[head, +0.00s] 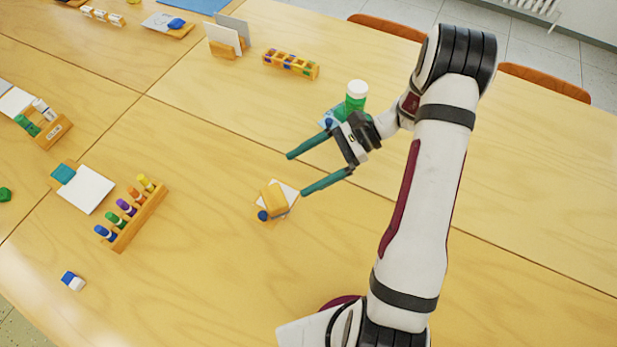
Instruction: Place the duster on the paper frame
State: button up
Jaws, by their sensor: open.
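A yellow block that looks like the duster (273,196) rests on a small white sheet with a wooden edge, which looks like the paper frame (291,193). The block covers much of the sheet. A small round blue piece (263,215) shows at its front left. My gripper (296,174) is open, with its two teal fingers spread wide and nothing between them. It is just behind and to the right of the block, with the nearer fingertip close to the sheet. I cannot tell its height above the table.
A green bottle with a white cap (356,95) stands close behind my gripper. A wooden rack of coloured markers (135,215) and a white card with a teal block (86,190) lie to the left. A blue and white eraser (72,281) lies front left. The table's right side is clear.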

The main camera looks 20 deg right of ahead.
jog(key=s+a+r+n+g+h, duration=0.25)
jog(key=s+a+r+n, duration=0.2)
jog(key=r, duration=0.25)
jog(key=s+r+n+t+h, duration=0.2)
jog(key=s+r+n+h, duration=0.3)
jog(key=s, duration=1)
jog(key=n+h, duration=0.2)
jog(key=h, duration=0.2)
jog(key=shift+s+a+r+n+t, duration=0.15)
jog(key=shift+s+a+n+t, duration=0.15)
jog(key=shift+n+t, duration=0.05)
